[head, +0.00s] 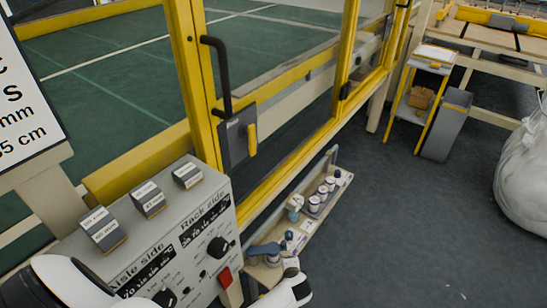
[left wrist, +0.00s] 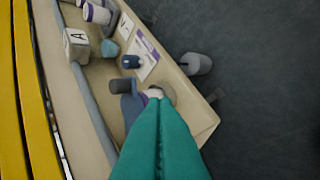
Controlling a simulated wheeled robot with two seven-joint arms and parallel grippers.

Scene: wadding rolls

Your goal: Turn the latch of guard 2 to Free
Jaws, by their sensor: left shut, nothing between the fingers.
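A yellow-framed guard (head: 188,75) with clear panels stands in the middle of the head view. Its latch is a dark grey box (head: 234,148) with an upright yellow handle (head: 252,138); a black pull bar (head: 224,75) rises above it. I cannot read a guard number or a Free mark on it. My left gripper (left wrist: 157,102) shows in the left wrist view as two teal fingers, shut together and empty, above a narrow beige shelf. In the head view its fingers cannot be made out; white parts of my arm show at the bottom. My right gripper is out of view.
A grey control panel (head: 165,238) with knobs and a red switch stands left of the latch. The low shelf (head: 338,160) holds small bottles and cups along the guard's foot. A trolley (head: 407,95) and a white sack (head: 525,165) stand right. The dark floor between is clear.

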